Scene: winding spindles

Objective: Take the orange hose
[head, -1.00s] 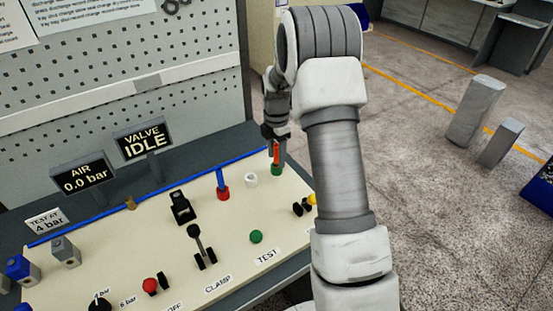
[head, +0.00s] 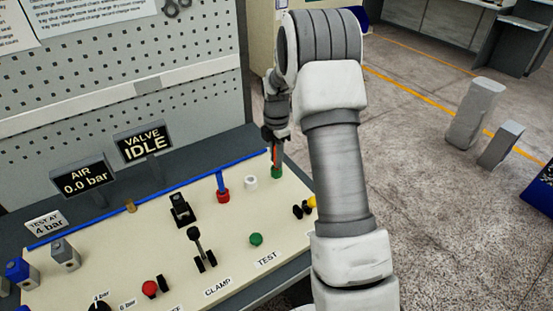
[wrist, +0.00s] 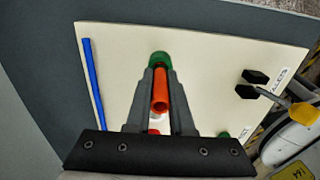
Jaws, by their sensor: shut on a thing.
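The orange hose (wrist: 160,94) is a short upright tube, seen in the wrist view between the two dark fingers of my gripper (wrist: 160,82). My gripper is shut on it. The hose's far end meets a green socket (wrist: 159,59) on the cream panel; I cannot tell whether it is still seated there. In the head view, my gripper (head: 276,154) is at the panel's far right corner, just above the green socket (head: 277,172), and only a thin orange strip of hose shows.
A white socket (head: 250,182) and a blue hose in a red socket (head: 223,196) stand to the left. A black clamp lever (head: 198,245) and a green button (head: 256,239) are nearer. The AIR display (head: 83,180) reads 0.0 bar; the VALVE display (head: 143,144) reads IDLE.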

